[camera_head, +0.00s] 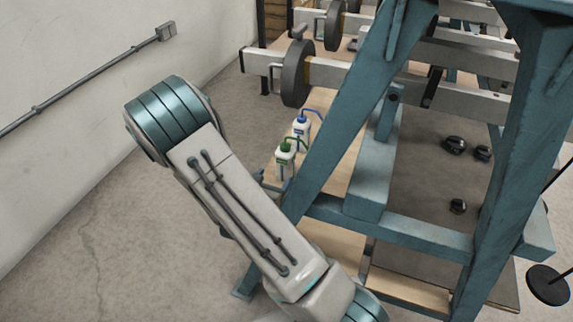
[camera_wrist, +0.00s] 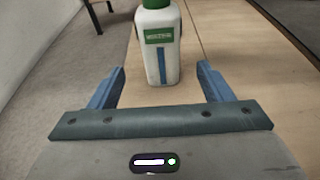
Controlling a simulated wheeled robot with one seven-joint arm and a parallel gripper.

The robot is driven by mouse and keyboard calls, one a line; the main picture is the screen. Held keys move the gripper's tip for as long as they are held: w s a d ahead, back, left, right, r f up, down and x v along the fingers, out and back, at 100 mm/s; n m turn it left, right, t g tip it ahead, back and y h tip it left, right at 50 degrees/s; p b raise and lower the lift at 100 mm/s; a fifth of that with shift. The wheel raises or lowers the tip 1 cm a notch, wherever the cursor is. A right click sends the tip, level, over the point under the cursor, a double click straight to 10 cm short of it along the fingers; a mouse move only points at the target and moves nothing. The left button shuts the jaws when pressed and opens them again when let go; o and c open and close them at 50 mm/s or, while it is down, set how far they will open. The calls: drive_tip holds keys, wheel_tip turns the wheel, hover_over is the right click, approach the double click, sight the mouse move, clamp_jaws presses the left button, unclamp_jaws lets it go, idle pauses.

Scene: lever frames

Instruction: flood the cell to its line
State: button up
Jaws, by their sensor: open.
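A white wash bottle with a green cap (camera_head: 285,158) stands upright on the wooden bench top. It also shows in the wrist view (camera_wrist: 159,55), with a green label and a blue strip down its front. My gripper (camera_wrist: 161,69) is open, its blue fingers apart on either side of the bottle's lower part. The bottle appears just beyond the fingertips, and I see no contact. A second wash bottle with a blue cap (camera_head: 300,131) stands behind the green one in the head view. No cell or fill line can be made out.
A teal frame (camera_head: 340,120) rises close to the right of the bottles. Pale beams with dark round discs (camera_head: 296,73) cross behind them. Several small black weights (camera_head: 455,145) lie on the right. A wall with a conduit (camera_head: 85,92) is at left. Bare floor lies left of the bench.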

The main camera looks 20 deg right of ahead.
sight(282, 168)
drive_tip(key=shift+b+x, duration=1.3)
drive_tip(key=shift+x, duration=3.65)
drive_tip(key=c, duration=0.8)
drive_tip(key=shift+o, duration=0.2)
drive_tip(key=shift+r, duration=0.1)
